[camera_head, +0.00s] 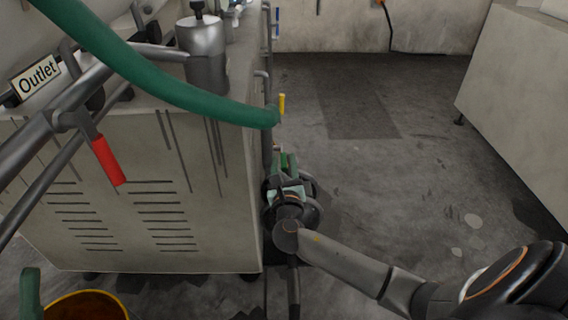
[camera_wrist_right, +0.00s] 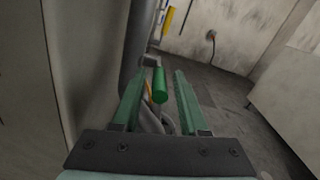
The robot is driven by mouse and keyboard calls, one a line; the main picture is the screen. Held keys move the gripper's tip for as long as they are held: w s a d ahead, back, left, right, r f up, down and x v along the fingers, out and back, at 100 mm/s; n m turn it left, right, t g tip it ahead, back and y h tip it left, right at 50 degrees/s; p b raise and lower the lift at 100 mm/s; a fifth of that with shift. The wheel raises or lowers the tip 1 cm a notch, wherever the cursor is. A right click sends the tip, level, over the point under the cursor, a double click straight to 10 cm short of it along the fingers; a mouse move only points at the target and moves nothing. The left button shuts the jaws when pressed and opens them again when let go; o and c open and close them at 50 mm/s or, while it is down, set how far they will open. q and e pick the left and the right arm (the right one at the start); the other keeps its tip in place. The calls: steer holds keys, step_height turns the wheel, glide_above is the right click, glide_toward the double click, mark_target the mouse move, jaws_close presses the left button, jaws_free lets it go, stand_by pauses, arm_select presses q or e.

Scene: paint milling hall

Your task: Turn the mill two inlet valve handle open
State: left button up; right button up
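A green cylindrical handle (camera_wrist_right: 159,88) shows in the right wrist view, between the two green fingers of my right gripper (camera_wrist_right: 160,76). The fingers stand apart, with gaps on both sides of the handle. Whether the handle reaches fully between the fingertips is hard to tell. In the head view my right gripper (camera_head: 287,164) is beside the machine's right side, low against the pipe, and hides most of what is there. No label shows on the green handle, so I cannot tell which valve it belongs to. My left gripper is not in view.
A mill cabinet (camera_head: 200,240) fills the left. A red handle (camera_head: 107,160) hangs near the Outlet sign (camera_head: 36,78). A yellow handle (camera_head: 282,104) is above my gripper. A green hose (camera_head: 170,88) crosses overhead. An orange-rimmed bucket (camera_head: 85,296) is lower left. Floor at right is clear.

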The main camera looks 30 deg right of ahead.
jaws_close()
stand_by(1.2)
